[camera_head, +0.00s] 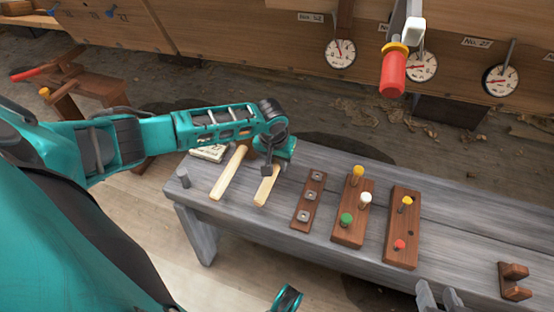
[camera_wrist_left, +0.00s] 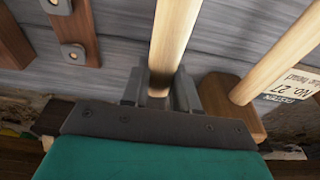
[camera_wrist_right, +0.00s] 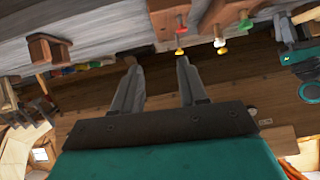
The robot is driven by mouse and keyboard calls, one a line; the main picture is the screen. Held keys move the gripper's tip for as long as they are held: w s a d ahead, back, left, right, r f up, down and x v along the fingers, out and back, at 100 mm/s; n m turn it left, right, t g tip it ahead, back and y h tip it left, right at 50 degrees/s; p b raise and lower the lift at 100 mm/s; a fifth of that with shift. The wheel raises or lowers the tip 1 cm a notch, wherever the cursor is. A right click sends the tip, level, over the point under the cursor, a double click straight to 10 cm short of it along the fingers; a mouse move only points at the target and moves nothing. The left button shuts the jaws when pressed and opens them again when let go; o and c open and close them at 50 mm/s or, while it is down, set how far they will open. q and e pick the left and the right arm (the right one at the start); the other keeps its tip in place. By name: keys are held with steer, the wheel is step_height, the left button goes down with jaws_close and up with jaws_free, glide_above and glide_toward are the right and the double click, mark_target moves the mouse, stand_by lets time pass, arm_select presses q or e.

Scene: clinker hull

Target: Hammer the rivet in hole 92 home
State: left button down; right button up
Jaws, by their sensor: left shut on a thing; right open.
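My left gripper (camera_head: 268,170) is over the left part of the grey bench and shut on a pale wooden handle (camera_head: 265,191). In the left wrist view the handle (camera_wrist_left: 174,40) runs up between the fingers (camera_wrist_left: 160,92); the held tool's head is hidden. A second pale handle (camera_head: 229,172) lies just left of it, with a wooden mallet-like head (camera_wrist_left: 237,123). My right gripper (camera_head: 440,296) is open and empty by the bench's front edge, and also shows in the right wrist view (camera_wrist_right: 160,88). I cannot make out hole 92 or its rivet.
The bench (camera_head: 335,160) bears a strip with metal washers (camera_head: 308,203), two brown blocks with coloured pegs (camera_head: 350,225) (camera_head: 402,228) and a small brown bracket (camera_head: 514,281). A red-handled tool (camera_head: 393,75) hangs before the planked hull (camera_head: 290,45), which carries several dials.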

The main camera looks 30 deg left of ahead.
arm_select(q)
step_height(320, 180, up, 4)
steer(key=p, duration=0.5)
steer(key=shift+r, duration=0.2)
step_height(320, 180, up, 4)
steer(key=p, duration=0.4)
steer(key=shift+p, duration=0.35)
steer(key=shift+f, duration=0.1)
arm_select(e)
step_height(320, 180, up, 7)
steer(key=d, duration=0.1)
steer(key=shift+s+h, duration=0.3)
steer(key=shift+s, duration=0.05)
arm_select(q)
steer(key=c, duration=1.4)
jaws_free()
jaws_close()
arm_select(e)
steer(key=shift+d, duration=0.1)
